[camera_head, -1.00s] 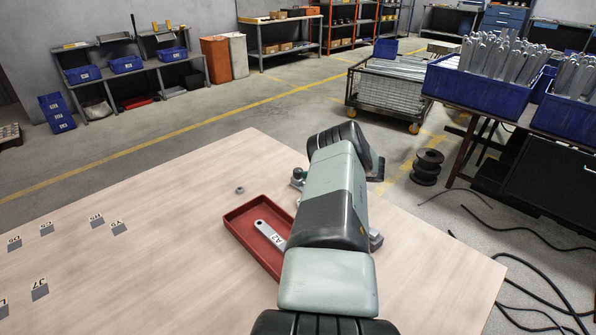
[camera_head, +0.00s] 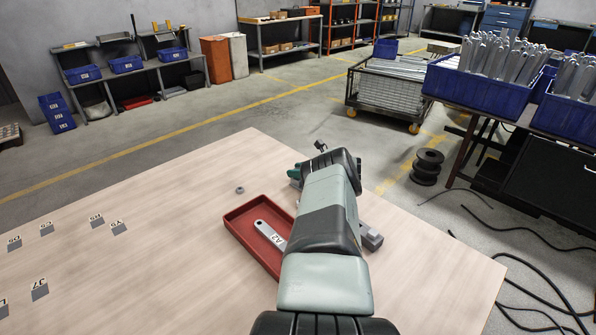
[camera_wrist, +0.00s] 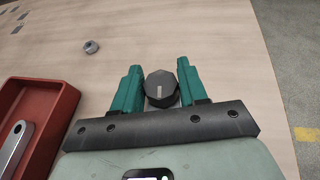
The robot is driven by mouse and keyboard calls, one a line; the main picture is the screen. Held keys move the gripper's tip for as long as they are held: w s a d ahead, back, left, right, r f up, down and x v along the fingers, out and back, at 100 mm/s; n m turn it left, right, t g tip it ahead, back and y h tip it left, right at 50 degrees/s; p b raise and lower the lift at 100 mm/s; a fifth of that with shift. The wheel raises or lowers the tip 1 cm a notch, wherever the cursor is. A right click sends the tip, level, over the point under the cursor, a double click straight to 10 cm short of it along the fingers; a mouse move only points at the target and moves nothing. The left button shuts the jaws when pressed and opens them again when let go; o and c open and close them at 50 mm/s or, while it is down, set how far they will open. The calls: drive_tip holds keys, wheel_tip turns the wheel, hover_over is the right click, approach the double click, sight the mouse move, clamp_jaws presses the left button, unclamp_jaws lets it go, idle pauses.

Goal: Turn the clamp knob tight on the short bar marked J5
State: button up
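A dark grey faceted knob (camera_wrist: 161,88) with a pale line on its top shows in the wrist view. My gripper (camera_wrist: 159,84) has its teal fingers on either side of the knob, apart from each other; I cannot tell whether they touch it. In the head view the teal fingers (camera_head: 295,173) show beside my wrist, and my arm hides the knob. A grey metal part (camera_head: 371,238) pokes out right of my arm. No J5 marking can be read; the bar under the knob is hidden.
A red tray (camera_head: 233,225) left of my arm holds a grey bar marked A2 (camera_head: 268,235). A small grey nut (camera_head: 240,190) lies behind the tray. Several labelled grey pieces, one marked J7 (camera_head: 40,291), stand at left. The middle-left of the wooden table (camera_head: 160,250) is clear.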

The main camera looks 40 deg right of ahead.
drive_tip(key=c, duration=0.5)
drive_tip(key=shift+m+h, duration=0.3)
drive_tip(key=shift+h, duration=0.1)
drive_tip(key=m+h, duration=0.4)
drive_tip(key=shift+a+h, duration=0.15)
drive_tip(key=shift+h, duration=0.25)
drive_tip(key=m+g+h, duration=0.1)
drive_tip(key=m+h, duration=0.2)
drive_tip(key=m+g+h, duration=0.2)
drive_tip(key=m+h, duration=0.1)
drive_tip(key=shift+w+a+f, duration=0.1)
drive_tip(key=shift+w, duration=0.05)
drive_tip(key=m+g+h, duration=0.4)
drive_tip(key=m+g, duration=0.1)
drive_tip(key=shift+w+m+g, duration=0.1)
drive_tip(key=shift+m+g, duration=0.2)
drive_tip(key=m+g, duration=0.3)
drive_tip(key=shift+m+g+h, duration=0.3)
drive_tip(key=shift+g, duration=0.1)
drive_tip(key=shift+d+m+g, duration=0.2)
drive_tip(key=shift+m+g, duration=0.8)
drive_tip(key=shift+g, duration=0.1)
drive_tip(key=shift+s+g, duration=0.2)
drive_tip(key=shift+g, duration=0.1)
